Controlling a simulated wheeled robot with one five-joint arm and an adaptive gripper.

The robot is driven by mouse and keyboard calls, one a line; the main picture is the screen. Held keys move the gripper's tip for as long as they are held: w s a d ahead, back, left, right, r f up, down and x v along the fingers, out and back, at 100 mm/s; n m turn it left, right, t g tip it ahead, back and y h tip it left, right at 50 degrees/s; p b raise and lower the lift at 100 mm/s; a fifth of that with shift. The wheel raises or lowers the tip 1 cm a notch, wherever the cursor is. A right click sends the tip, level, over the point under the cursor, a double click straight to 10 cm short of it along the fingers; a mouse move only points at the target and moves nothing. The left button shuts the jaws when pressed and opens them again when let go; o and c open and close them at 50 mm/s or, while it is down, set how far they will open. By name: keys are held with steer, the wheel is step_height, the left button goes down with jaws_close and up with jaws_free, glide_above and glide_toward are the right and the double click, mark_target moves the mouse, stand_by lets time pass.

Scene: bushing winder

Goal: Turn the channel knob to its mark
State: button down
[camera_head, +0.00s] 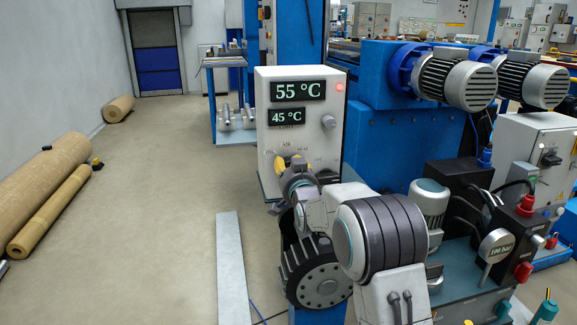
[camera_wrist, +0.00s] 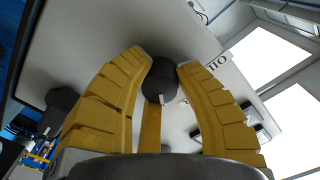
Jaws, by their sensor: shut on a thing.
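The control box (camera_head: 262,110) is a light grey panel with displays reading 55 °C and 45 °C. In the wrist view, a dark round knob (camera_wrist: 160,82) with a white pointer line sits on the panel between the yellow fingers. My gripper (camera_wrist: 163,66) is shut on this knob, one fingertip on each side. In the head view my gripper (camera_head: 291,161) is at the lower part of the panel, just under the printed word AIR, and it hides the knob.
A grey knob (camera_head: 328,122) and a lit red lamp (camera_head: 340,87) are on the panel's right side. A second dark knob-like part (camera_wrist: 61,103) shows left of my fingers. Blue machinery with motors (camera_head: 455,80) stands at right. The floor at left is clear beside brown rolls (camera_head: 60,185).

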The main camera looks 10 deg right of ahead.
steer(key=shift+a+f+m, duration=0.1)
steer(key=shift+f+m, duration=0.1)
steer(key=shift+m, duration=0.4)
steer(key=c, duration=0.9)
jaws_free()
steer(key=shift+r, duration=0.1)
steer(key=shift+o, duration=0.2)
steer(key=s, duration=1.2)
steer(key=shift+r, duration=0.1)
